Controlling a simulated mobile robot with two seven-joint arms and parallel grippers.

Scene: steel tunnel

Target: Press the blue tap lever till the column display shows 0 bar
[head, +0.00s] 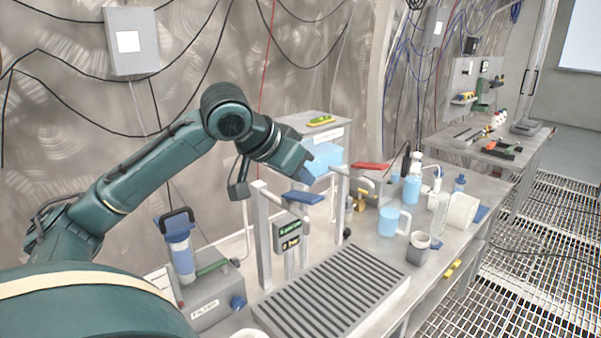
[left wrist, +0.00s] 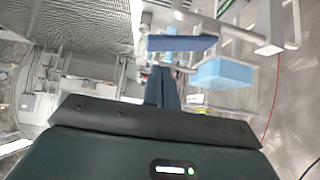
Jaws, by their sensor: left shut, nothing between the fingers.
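The blue tap lever (head: 304,198) sits atop a grey post above the drain grate, roughly level. It also shows in the left wrist view (left wrist: 182,43), just beyond my fingertips. The column display (head: 289,236) is a small dark box with green lit text below the lever; its figures are too small to read. My left gripper (head: 307,178) is shut and empty, its fingers (left wrist: 163,72) pointing down above the lever's back end. I cannot tell whether they touch it. My right gripper is in no view.
A slotted drain tray (head: 335,290) lies below the tap. A red lever (head: 371,166) and light blue block (head: 325,158) are behind. A blue mug (head: 394,221), a grey cup (head: 418,247) and bottles stand at right.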

